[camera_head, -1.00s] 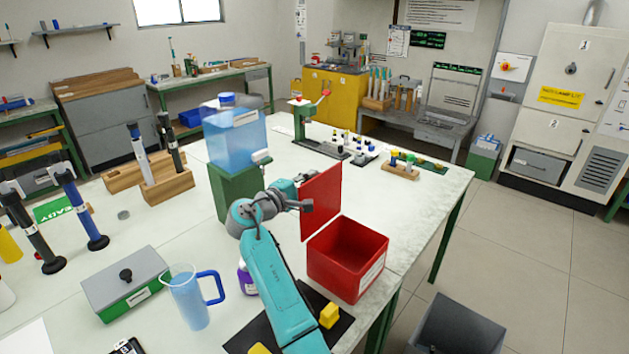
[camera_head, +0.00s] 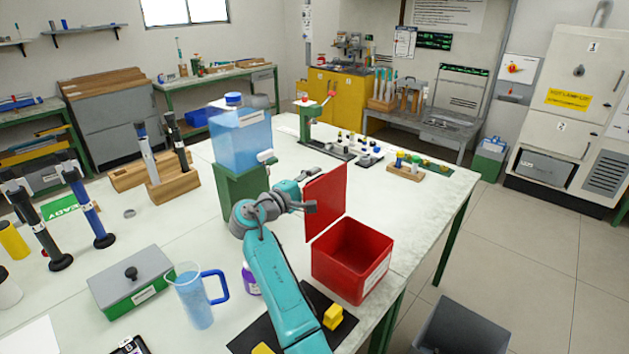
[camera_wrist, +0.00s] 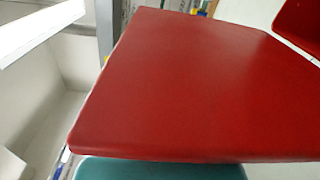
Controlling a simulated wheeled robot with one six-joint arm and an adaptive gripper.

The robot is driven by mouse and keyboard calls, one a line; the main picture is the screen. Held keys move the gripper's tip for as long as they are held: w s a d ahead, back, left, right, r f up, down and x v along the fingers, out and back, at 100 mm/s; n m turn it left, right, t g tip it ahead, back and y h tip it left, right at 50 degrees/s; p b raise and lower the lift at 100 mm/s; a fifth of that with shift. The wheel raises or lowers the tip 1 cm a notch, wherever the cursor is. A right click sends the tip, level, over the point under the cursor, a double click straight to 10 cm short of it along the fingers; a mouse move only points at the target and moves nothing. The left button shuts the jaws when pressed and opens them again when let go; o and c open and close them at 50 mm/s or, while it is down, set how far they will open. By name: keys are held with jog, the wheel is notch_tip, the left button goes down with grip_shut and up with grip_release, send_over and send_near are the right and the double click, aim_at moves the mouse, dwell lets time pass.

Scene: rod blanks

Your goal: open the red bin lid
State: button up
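The red bin (camera_head: 337,277) is an open-topped box with a white label, near the right front edge of the table. Its red lid (camera_head: 328,203) stands upright along the bin's back left side, leaving the mouth uncovered and the dark red inside visible. My gripper (camera_head: 308,206) is at the left face of the lid, close to or touching it. Its fingers are too small and partly hidden to tell whether they are open. In the wrist view the lid (camera_wrist: 200,90) fills most of the picture, with another red part at the top right corner.
A blue tank (camera_head: 240,140) on a green stand is behind my arm. A blue-handled jug (camera_head: 193,300) and a grey-lidded green box (camera_head: 132,283) are to the left. A yellow block (camera_head: 333,316) lies in front of the bin. The table right of the bin is clear.

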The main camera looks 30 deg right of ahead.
jog(key=v, duration=1.1)
jog(key=shift+a, duration=0.3)
jog(key=shift+s, duration=0.1)
